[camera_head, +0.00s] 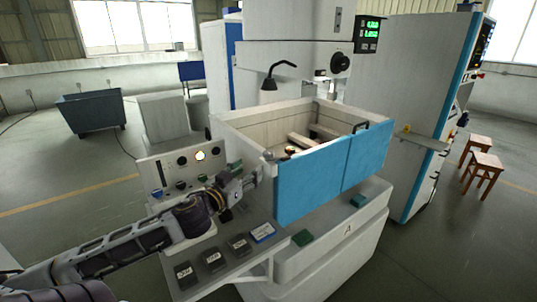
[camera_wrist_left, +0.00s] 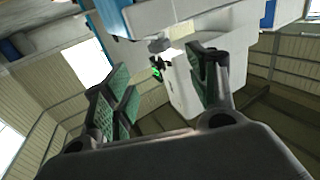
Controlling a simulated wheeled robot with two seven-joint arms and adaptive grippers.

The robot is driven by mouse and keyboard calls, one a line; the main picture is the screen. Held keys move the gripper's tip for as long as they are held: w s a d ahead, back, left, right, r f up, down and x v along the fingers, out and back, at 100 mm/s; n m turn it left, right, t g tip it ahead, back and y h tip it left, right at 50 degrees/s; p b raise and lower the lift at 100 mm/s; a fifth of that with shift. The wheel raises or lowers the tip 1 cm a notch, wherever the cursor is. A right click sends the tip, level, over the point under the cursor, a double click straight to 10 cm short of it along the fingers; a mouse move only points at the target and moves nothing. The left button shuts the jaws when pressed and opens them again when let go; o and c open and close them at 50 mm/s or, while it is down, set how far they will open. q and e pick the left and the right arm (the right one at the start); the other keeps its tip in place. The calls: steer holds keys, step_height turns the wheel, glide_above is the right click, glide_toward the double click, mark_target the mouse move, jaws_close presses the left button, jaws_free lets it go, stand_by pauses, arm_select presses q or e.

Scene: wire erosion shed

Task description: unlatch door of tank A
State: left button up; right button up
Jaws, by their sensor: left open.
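Tank A is a white open-topped tank (camera_head: 240,126) on a white machine base marked with an A. Its front is a blue door (camera_head: 312,180) in two panels, and it looks closed. A dark handle (camera_head: 361,126) stands at the top edge of the right panel. My left gripper (camera_head: 246,176) is open and empty, just left of the door's left end, close to the tank's front-left corner. The left wrist view also shows its two green-padded fingers spread apart (camera_wrist_left: 160,85). Whether the fingers touch the tank is unclear. My right gripper is not in view.
A control panel (camera_head: 160,170) with a lit lamp and knobs stands left of the tank. A grey shelf with labelled dark blocks (camera_head: 212,260) lies below my left arm. A tall cabinet (camera_head: 410,100) stands right. Stools (camera_head: 484,162) are farther right.

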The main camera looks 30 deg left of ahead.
mark_target(265, 155)
arm_select(q)
steer(key=shift+w, duration=0.2)
steer(key=shift+w+b, duration=0.4)
steer(key=shift+w, duration=2.6)
steer(key=shift+w+a, duration=0.2)
steer(key=shift+w, duration=0.75)
steer(key=shift+w, duration=1.2)
steer(key=shift+w, duration=0.1)
steer(key=shift+w+a, duration=0.15)
steer(key=shift+w, duration=1)
steer(key=shift+w, duration=0.1)
